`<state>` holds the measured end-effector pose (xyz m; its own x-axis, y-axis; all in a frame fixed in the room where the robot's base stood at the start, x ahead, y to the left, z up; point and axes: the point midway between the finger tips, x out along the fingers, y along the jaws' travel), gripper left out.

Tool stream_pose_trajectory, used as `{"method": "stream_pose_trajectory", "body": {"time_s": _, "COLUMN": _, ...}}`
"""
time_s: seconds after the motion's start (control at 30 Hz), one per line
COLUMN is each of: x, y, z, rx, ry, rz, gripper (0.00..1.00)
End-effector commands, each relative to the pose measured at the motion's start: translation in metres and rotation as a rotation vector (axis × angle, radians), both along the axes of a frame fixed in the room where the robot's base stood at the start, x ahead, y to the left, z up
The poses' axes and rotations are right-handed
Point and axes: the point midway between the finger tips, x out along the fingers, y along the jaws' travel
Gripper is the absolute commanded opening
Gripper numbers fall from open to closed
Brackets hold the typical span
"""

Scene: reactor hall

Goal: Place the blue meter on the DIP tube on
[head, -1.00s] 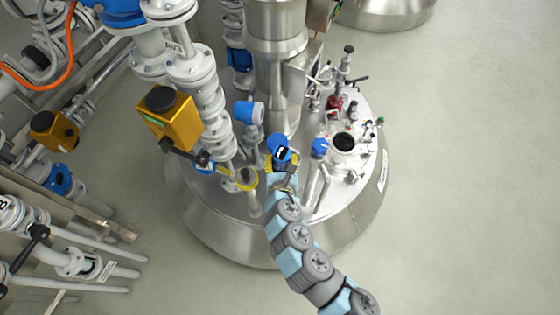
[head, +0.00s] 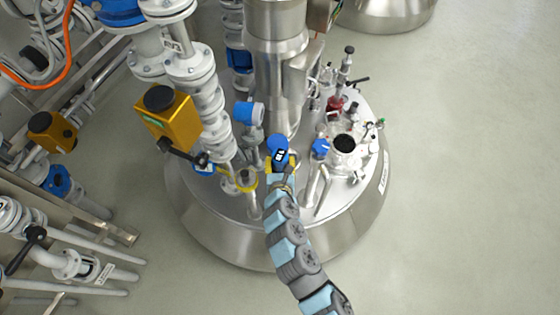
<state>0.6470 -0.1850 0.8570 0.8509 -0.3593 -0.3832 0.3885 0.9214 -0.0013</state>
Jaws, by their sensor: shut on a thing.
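The blue meter (head: 278,146) with a small dark display is at the end of my arm in the head view, above the reactor lid. My gripper (head: 280,168) is shut on it, and its fingers are mostly hidden by the meter and my wrist. A yellow-collared pipe opening (head: 246,180) stands on the lid to the left of my gripper. I cannot tell for sure which fitting is the DIP tube.
The round steel reactor lid (head: 225,205) carries several fittings. An orange box (head: 168,118) and white piping (head: 205,95) crowd the left. A thick steel column (head: 278,65) rises behind.

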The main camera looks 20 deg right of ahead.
Motion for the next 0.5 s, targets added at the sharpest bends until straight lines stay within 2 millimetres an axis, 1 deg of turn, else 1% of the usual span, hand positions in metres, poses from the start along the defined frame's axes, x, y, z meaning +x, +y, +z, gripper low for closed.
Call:
{"method": "stream_pose_trajectory", "body": {"time_s": 0.17, "x": 0.0004, "y": 0.0, "z": 0.0011, "rx": 0.0, "ry": -0.001, "rz": 0.0, "gripper": 0.12}}
{"method": "stream_pose_trajectory", "body": {"time_s": 0.3, "x": 0.0005, "y": 0.0005, "z": -0.0028, "rx": 0.0, "ry": -0.001, "rz": 0.001, "gripper": 0.12}}
{"method": "stream_pose_trajectory", "body": {"time_s": 0.33, "x": 0.0004, "y": 0.0005, "z": -0.0025, "rx": 0.001, "ry": -0.001, "rz": 0.001, "gripper": 0.58}}
{"method": "stream_pose_trajectory", "body": {"time_s": 0.37, "x": 0.0004, "y": 0.0005, "z": -0.002, "rx": 0.001, "ry": -0.001, "rz": 0.001, "gripper": 0.67}}
{"method": "stream_pose_trajectory", "body": {"time_s": 0.4, "x": 0.0003, "y": 0.0003, "z": -0.002, "rx": 0.001, "ry": -0.001, "rz": 0.001, "gripper": 0.78}}
{"method": "stream_pose_trajectory", "body": {"time_s": 0.5, "x": 0.0002, "y": 0.0002, "z": -0.002, "rx": 0.001, "ry": 0.0, "rz": 0.0, "gripper": 0.78}}
